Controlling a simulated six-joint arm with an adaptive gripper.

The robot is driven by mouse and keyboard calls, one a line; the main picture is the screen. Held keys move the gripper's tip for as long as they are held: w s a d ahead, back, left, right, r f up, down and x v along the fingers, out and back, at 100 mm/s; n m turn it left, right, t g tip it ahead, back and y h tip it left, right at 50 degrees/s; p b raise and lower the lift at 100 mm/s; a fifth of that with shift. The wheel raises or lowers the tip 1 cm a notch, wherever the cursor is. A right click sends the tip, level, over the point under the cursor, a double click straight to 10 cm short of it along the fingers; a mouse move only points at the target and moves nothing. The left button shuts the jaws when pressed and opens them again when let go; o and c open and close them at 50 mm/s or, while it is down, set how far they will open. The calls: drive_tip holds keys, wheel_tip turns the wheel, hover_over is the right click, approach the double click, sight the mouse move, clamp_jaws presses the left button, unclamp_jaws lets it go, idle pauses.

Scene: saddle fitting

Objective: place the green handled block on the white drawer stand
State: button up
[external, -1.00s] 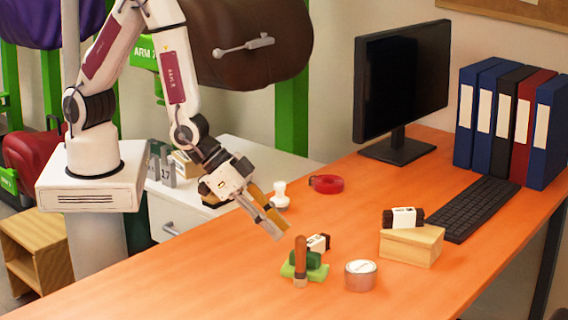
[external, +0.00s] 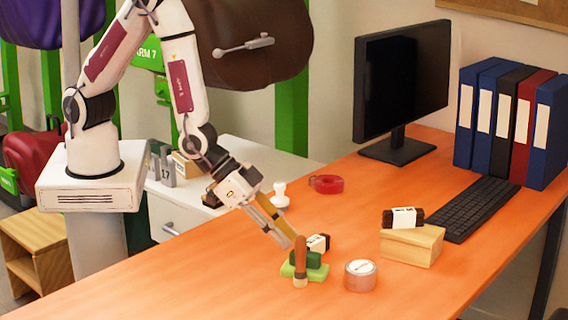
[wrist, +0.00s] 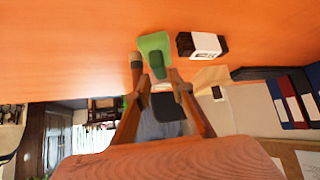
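The green handled block (external: 316,272) sits on the orange desk, a light green slab with a darker green handle on top. It also shows in the wrist view (wrist: 154,42), just beyond my fingertips. My gripper (external: 285,239) is open and empty, just above and left of the block. In the wrist view my fingers (wrist: 155,88) are spread, with the dark green handle in line with the gap between them. The white drawer stand (external: 262,157) is behind the desk, beside my base, and my arm hides part of it.
A brown-handled upright tool (external: 300,264) stands close in front of the block. A black-and-white piece (external: 318,242) lies just behind it, a tape roll (external: 360,276) to its right. A white stamp (external: 280,197) and red tape (external: 326,184) are farther back. A small box (external: 186,166) stands on the drawer stand.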

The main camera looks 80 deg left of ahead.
sight(317, 271)
drive_tip(key=shift+x, duration=2.6)
drive_tip(key=shift+w+d+r, duration=0.1)
drive_tip(key=shift+r, duration=0.05)
clamp_jaws()
